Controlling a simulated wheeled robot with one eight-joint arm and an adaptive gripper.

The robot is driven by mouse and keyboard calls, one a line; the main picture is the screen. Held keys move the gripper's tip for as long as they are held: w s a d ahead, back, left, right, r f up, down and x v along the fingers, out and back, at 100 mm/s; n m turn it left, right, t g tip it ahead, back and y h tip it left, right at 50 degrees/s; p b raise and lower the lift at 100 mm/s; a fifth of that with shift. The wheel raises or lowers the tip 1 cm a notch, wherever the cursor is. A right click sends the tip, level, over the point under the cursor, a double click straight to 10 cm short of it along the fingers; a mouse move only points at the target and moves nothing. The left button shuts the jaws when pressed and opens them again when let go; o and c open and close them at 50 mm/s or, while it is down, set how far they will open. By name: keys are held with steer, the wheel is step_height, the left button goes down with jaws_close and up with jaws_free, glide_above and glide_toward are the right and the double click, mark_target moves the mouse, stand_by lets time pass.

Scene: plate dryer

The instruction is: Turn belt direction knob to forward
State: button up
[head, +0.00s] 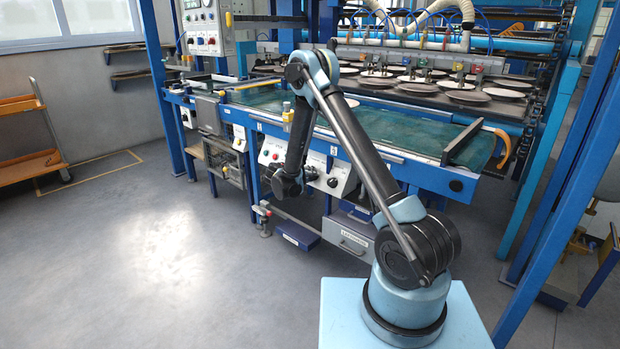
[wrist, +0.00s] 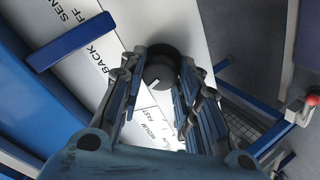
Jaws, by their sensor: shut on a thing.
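A round black knob (wrist: 161,66) with a short white pointer line sits on a white panel (wrist: 110,18) in the wrist view. My gripper (wrist: 160,72) has its two fingers on either side of the knob and is shut on it. The pointer line is at the knob's lower left in this view. In the head view my gripper (head: 285,186) is in front of the machine's lower front, and the arm hides the knob.
A blue bar (wrist: 70,42) stands out from the panel at upper left in the wrist view. A red-topped handle (wrist: 308,102) is at the right. In the head view, the green belt (head: 380,122) lies above the control boxes (head: 332,178). Open floor (head: 170,240) is at left.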

steer(key=shift+w+a+n, duration=0.1)
steer(key=shift+n, duration=0.4)
steer(key=o, duration=1)
steer(key=shift+o, duration=0.2)
steer(key=v, duration=1.2)
